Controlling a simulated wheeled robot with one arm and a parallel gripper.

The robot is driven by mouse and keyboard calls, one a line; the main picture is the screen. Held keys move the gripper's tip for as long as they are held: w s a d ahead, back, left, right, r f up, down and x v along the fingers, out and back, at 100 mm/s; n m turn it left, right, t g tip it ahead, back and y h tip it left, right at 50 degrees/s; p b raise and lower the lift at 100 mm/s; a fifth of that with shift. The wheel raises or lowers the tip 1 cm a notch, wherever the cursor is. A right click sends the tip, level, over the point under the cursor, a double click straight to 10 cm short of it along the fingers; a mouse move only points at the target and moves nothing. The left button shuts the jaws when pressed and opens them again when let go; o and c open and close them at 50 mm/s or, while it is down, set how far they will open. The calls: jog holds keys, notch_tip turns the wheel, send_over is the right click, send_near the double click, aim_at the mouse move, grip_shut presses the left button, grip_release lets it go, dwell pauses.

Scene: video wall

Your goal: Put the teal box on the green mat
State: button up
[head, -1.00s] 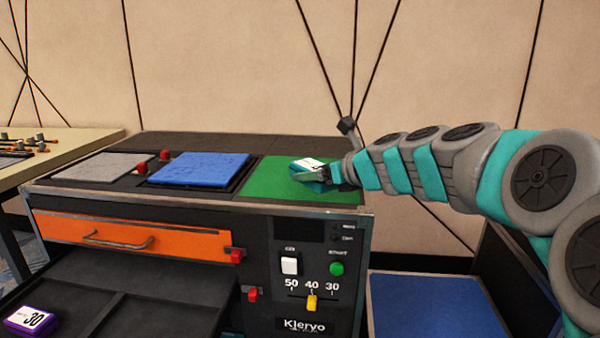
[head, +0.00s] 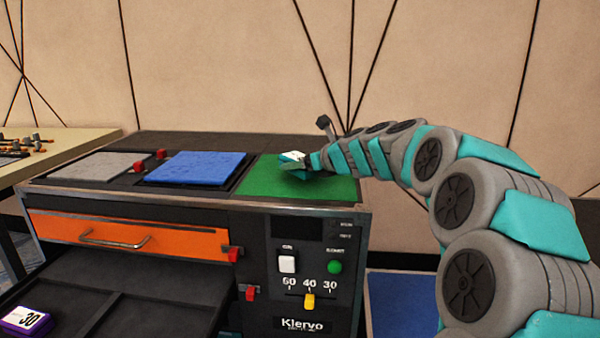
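The teal box (head: 291,156), with a white label on top, is at the far part of the green mat (head: 277,186). My gripper (head: 293,164) is at the box, with a grey finger across its near side, and looks closed around it. The far finger is hidden. The box is small in view, and I cannot tell whether it touches the mat or is held just above it. The mat lies on the right part of the machine's top.
A blue mat (head: 194,168) and a grey mat (head: 96,166) lie to the left on the same top, with red clips (head: 139,167) between them. A purple box (head: 27,320) lies at lower left. An orange drawer (head: 128,234) is below the top. The near part of the green mat is bare.

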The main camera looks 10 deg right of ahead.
jog(key=shift+f, duration=0.95)
jog(key=shift+f, duration=0.15)
jog(key=o, duration=1.5)
jog(key=shift+s+d+r, duration=0.2)
jog(key=shift+s+r, duration=0.05)
jog(key=shift+r, duration=0.05)
jog(key=v, duration=1.1)
jog(key=shift+s+d+p, duration=0.1)
jog(key=shift+s+p, duration=0.1)
jog(key=shift+p, duration=0.15)
